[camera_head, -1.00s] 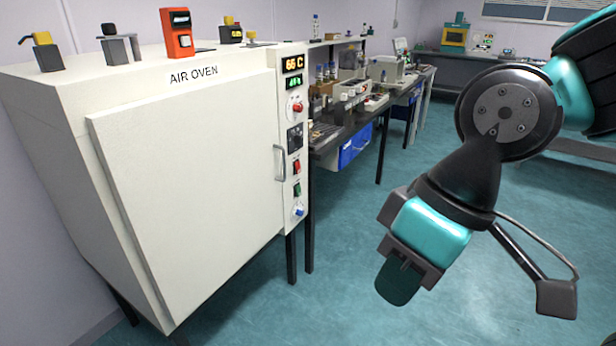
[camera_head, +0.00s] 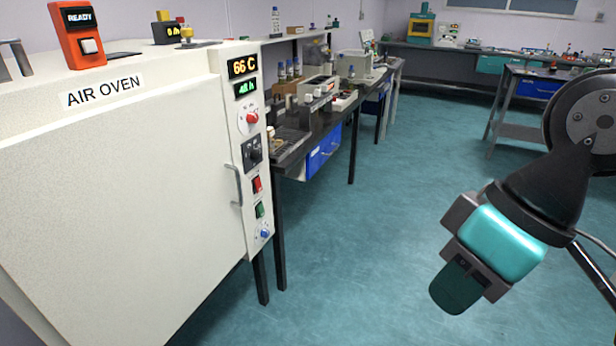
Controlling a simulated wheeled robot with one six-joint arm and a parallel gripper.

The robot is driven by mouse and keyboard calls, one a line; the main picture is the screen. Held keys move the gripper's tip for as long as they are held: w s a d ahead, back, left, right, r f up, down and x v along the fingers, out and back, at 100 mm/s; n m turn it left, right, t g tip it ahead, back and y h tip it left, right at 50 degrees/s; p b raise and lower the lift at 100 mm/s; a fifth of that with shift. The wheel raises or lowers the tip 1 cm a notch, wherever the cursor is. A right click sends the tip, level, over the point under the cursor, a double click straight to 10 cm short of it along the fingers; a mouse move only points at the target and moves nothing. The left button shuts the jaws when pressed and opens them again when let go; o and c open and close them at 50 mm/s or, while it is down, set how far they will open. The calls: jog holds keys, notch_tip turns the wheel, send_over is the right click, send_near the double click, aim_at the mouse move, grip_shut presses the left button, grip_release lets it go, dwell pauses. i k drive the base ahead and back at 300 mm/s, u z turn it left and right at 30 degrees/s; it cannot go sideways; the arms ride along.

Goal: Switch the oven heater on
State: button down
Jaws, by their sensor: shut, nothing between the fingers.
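The white air oven (camera_head: 130,200) fills the left of the head view, its door shut. Its control panel (camera_head: 243,120) runs down the right edge of the front. From top to bottom it has a "66 C" display (camera_head: 243,65), a green-digit display (camera_head: 246,87), a red knob (camera_head: 252,118), a black dial (camera_head: 253,151), a red rocker switch (camera_head: 257,184), a green rocker switch (camera_head: 260,210) and a blue knob (camera_head: 265,233). The switch positions are too small to tell. My gripper (camera_head: 456,290) is shut and empty, over the floor right of the panel, touching nothing.
The door handle (camera_head: 236,185) sticks out just left of the switches. A dark bench (camera_head: 340,130) with bottles and instruments stands behind the oven. An orange "READY" device (camera_head: 77,35) sits on the oven top. The teal floor (camera_head: 350,240) between panel and gripper is clear.

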aim_at(258, 186)
jog(key=z, duration=0.3)
jog(key=i, duration=0.65)
jog(key=u, duration=0.5)
jog(key=i, duration=0.7)
jog(key=u, duration=0.7)
